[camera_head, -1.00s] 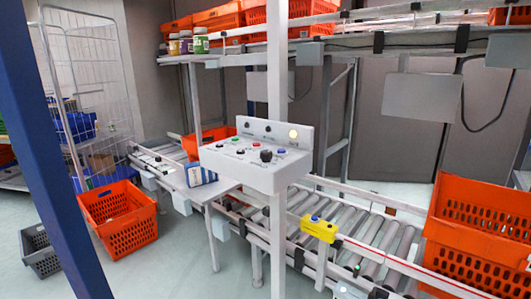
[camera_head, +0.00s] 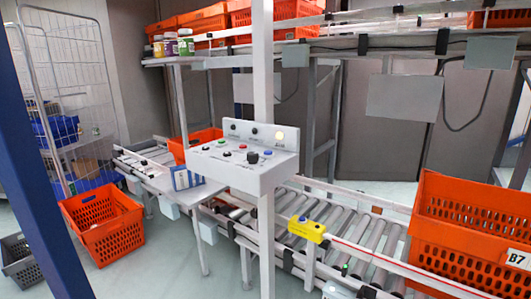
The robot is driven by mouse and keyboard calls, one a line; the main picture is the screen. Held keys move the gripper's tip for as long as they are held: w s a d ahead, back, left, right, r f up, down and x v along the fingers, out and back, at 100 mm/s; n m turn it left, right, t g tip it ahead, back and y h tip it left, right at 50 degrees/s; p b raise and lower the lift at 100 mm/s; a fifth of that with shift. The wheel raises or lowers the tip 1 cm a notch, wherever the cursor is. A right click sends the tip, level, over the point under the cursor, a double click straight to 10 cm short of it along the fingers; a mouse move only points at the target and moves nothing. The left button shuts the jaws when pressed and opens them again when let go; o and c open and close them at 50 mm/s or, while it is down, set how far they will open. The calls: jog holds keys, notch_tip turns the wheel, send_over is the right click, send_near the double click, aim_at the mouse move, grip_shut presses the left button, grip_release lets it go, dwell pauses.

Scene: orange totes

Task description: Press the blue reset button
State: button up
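A white control box (camera_head: 225,172) with a sloped face is fixed at a white post, in the middle of the view. A small blue button (camera_head: 267,153) is on its right side, next to a large black knob (camera_head: 252,157). Red, green and black buttons are also on its face. The labels are too small to read. A second blue button (camera_head: 303,219) sits on top of a yellow box (camera_head: 306,230) at the conveyor's edge. My gripper is not in view, and nothing touches either blue button.
A white post (camera_head: 263,80) stands against the control box, and a dark blue post (camera_head: 40,180) crosses the left foreground. A roller conveyor (camera_head: 345,245) runs behind the box. Orange totes stand right (camera_head: 470,225) and on the floor at left (camera_head: 103,222). The floor in front is clear.

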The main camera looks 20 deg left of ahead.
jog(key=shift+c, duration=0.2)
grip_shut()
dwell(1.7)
